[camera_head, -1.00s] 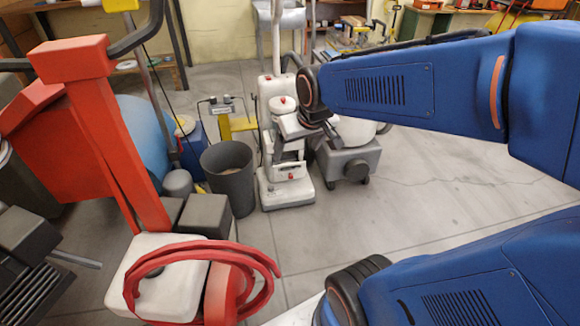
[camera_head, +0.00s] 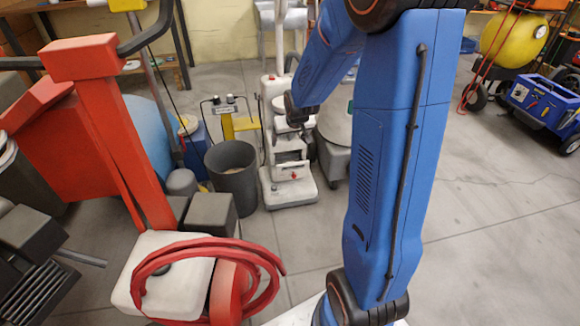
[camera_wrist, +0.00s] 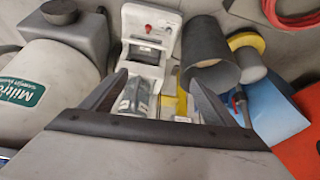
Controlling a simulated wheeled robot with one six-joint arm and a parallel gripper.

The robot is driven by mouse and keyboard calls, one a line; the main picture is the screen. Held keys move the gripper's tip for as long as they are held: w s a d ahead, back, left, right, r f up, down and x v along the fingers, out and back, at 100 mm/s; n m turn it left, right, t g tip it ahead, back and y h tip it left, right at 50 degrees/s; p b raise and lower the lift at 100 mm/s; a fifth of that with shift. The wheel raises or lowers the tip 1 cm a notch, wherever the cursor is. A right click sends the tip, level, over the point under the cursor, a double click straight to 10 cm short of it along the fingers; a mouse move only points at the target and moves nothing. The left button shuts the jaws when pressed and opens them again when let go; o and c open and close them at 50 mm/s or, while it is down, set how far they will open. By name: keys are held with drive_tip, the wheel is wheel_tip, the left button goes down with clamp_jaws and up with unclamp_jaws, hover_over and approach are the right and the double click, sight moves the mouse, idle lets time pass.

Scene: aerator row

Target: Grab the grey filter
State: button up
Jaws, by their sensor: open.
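My gripper (camera_wrist: 158,82) is open in the wrist view, its two dark fingers spread and nothing held between them. In the head view my gripper (camera_head: 296,112) is in front of the white upright machine (camera_head: 288,185); its fingers are hard to make out. A grey-green cylinder (camera_wrist: 132,98) shows between the fingers in the wrist view, nearer the left one, at the white machine (camera_wrist: 150,28). It may be the grey filter, but I cannot tell for sure. Its lower part is hidden by my gripper, and I cannot tell how far away it is.
A dark grey bin (camera_head: 233,180) stands left of the white machine. A small grey cylinder (camera_head: 181,183) is beside it. A grey wheeled tank (camera_wrist: 50,90) is on the other side. A red machine (camera_head: 110,150) with a coiled red hose stands at left.

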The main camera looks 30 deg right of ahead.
drive_tip(key=shift+m+t, duration=0.3)
drive_tip(key=shift+m, duration=0.1)
drive_tip(key=d+x, duration=0.2)
drive_tip(key=x, duration=0.9)
drive_tip(key=s+d+x, duration=0.1)
drive_tip(key=x, duration=1.1)
drive_tip(key=d+x, duration=0.2)
drive_tip(key=x, duration=0.9)
drive_tip(key=shift+s+d+f, duration=0.2)
drive_tip(key=shift+d+f, duration=0.15)
drive_tip(key=c, duration=1.1)
